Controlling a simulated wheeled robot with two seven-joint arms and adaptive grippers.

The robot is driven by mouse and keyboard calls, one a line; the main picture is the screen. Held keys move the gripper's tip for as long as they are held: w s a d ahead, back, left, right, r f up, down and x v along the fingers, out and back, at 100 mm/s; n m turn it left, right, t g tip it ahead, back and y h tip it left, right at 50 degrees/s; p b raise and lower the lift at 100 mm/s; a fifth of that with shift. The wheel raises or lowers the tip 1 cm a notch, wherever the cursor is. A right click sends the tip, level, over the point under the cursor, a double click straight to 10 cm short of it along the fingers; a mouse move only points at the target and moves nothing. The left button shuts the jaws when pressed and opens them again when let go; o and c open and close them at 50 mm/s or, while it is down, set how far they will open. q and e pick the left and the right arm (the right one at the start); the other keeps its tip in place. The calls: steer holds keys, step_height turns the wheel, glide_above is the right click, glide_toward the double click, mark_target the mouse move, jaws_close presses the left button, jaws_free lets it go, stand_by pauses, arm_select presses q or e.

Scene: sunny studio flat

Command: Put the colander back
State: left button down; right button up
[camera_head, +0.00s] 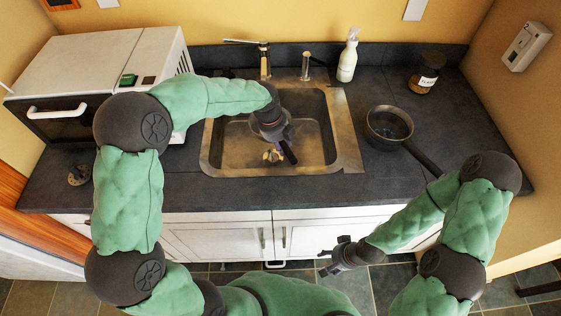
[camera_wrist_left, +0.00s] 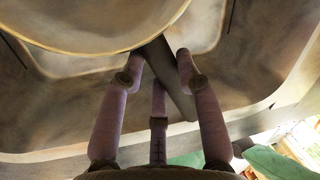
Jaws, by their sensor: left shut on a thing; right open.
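The colander shows in the left wrist view as a pale round bowl with a thin golden rim (camera_wrist_left: 90,50), from which a dark handle (camera_wrist_left: 172,85) runs down between my fingers. My left gripper (camera_head: 284,150) reaches down into the sink and is shut on this handle; it also shows in the left wrist view (camera_wrist_left: 158,85). In the head view the dark handle end sticks out below the gripper, while the bowl is hard to make out against the sink. My right gripper (camera_head: 328,264) is open and empty, in front of the cabinets below counter height.
The sink (camera_head: 212,150) has raised walls, with a tap (camera_head: 264,62) behind it. A dark pan (camera_head: 388,122) with a long handle stands right of it. A spray bottle (camera_head: 348,58) and jar (camera_head: 425,72) stand behind. A microwave (camera_head: 70,115) fills the left.

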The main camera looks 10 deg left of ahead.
arm_select(q)
steer(key=b+x, duration=0.1)
steer(key=x, duration=0.2)
steer(key=s+a+b+x, duration=0.1)
steer(key=x, duration=0.6)
steer(key=shift+s+a+f+b, duration=0.25)
steer(key=shift+a+f+b, duration=0.15)
steer(key=shift+f, duration=0.05)
steer(key=c, duration=0.9)
jaws_free()
steer(key=shift+f, duration=0.1)
steer(key=p+v, duration=0.3)
steer(key=v, duration=0.9)
steer(key=shift+p, duration=0.3)
